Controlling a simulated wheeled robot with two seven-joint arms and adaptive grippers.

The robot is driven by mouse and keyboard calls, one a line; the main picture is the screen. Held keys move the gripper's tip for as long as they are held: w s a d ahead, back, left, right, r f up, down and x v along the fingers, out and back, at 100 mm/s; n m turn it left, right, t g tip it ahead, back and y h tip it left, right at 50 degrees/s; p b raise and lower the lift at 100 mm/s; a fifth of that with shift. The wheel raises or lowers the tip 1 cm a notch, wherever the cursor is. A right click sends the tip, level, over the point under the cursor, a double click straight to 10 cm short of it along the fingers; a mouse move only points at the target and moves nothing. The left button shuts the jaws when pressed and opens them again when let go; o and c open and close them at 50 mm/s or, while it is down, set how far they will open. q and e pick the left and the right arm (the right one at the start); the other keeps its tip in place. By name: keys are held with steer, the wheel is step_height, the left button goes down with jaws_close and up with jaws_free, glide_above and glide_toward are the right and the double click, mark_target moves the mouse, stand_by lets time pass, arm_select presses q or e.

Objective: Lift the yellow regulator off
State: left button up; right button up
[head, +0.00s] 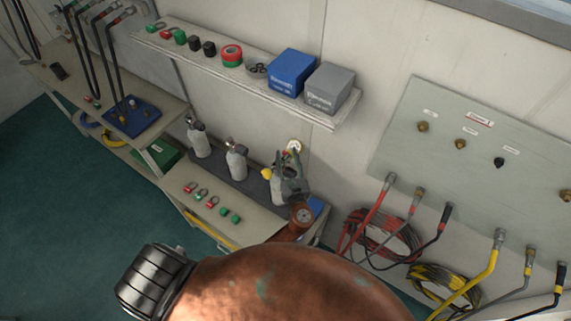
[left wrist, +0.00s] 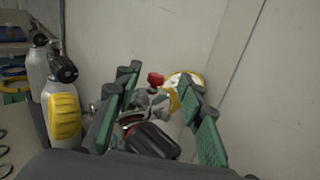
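The yellow regulator has a grey metal body (left wrist: 150,103) with a red knob, a black knob and a yellow-rimmed white gauge (left wrist: 184,82). In the head view, the yellow part (head: 267,174) and the gauge (head: 294,147) show on either side of my left gripper (head: 290,166), at the right end of the cylinder row. My left gripper (left wrist: 158,108) is open, its green-padded fingers on either side of the regulator body. Whether either pad touches it is unclear. The cylinder beneath is mostly hidden.
Two grey cylinders (head: 236,160) (head: 199,138) stand to the left on the bench. A wall shelf (head: 190,58) with boxes hangs above. A grey panel (head: 460,165) with hoses is at the right. Several red and green fittings (head: 212,202) lie in front.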

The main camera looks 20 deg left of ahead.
arm_select(q)
steer(key=shift+f, duration=0.3)
steer(key=shift+s+f, duration=0.1)
jaws_close()
